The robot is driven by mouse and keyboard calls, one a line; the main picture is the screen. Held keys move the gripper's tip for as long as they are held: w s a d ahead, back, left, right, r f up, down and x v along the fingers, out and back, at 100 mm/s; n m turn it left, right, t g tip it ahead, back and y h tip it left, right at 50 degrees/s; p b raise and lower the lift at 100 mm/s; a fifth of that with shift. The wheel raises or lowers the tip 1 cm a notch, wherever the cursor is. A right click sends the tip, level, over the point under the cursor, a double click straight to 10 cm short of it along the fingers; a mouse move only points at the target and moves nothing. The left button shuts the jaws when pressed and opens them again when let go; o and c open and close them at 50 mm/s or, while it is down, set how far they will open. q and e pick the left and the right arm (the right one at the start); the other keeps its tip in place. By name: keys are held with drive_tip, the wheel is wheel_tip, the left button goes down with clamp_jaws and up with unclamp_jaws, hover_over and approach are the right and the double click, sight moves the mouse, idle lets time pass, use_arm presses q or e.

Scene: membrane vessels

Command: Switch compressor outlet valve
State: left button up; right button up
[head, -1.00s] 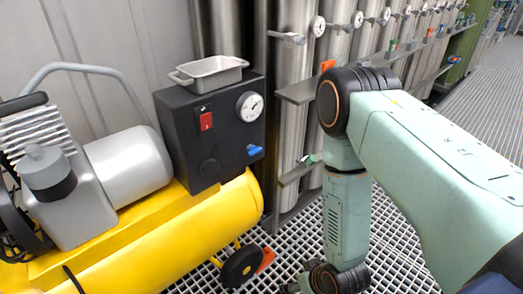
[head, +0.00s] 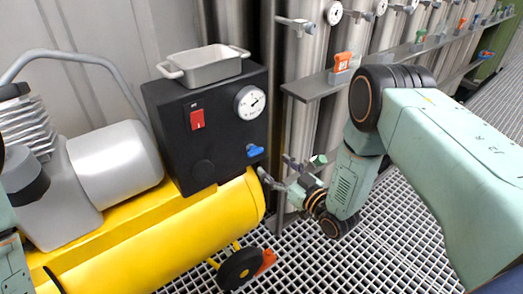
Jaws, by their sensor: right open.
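The compressor has a yellow tank (head: 185,235) and a black control box (head: 180,130) on top. The blue outlet valve handle (head: 255,151) sticks out of the lower right of the box's front, below the gauge. My right gripper (head: 274,180) is open, just below and to the right of the blue handle, close to the tank's right end. No contact with the handle shows. Part of my left arm shows at the lower left edge; its gripper is out of view.
A red switch (head: 197,119) and a round gauge (head: 250,102) are on the box. A grey tray (head: 207,68) stands on top. Steel vessels with a rail (head: 315,87) and an orange-handled valve (head: 342,61) stand behind. The grated floor (head: 385,250) is open at the right.

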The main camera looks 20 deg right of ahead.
sight(257, 152)
drive_tip(key=b+x, duration=0.1)
drive_tip(key=x, duration=0.3)
drive_tip(key=b+x, duration=0.1)
drive_tip(key=x, duration=0.2)
drive_tip(key=shift+s+a+r+b, duration=0.1)
drive_tip(key=shift+s+a+b, duration=0.05)
drive_tip(key=shift+a+b, duration=0.15)
drive_tip(key=shift+w+a, duration=0.1)
drive_tip(key=shift+w, duration=0.35)
drive_tip(key=c, duration=1.2)
drive_tip(key=shift+o, duration=0.2)
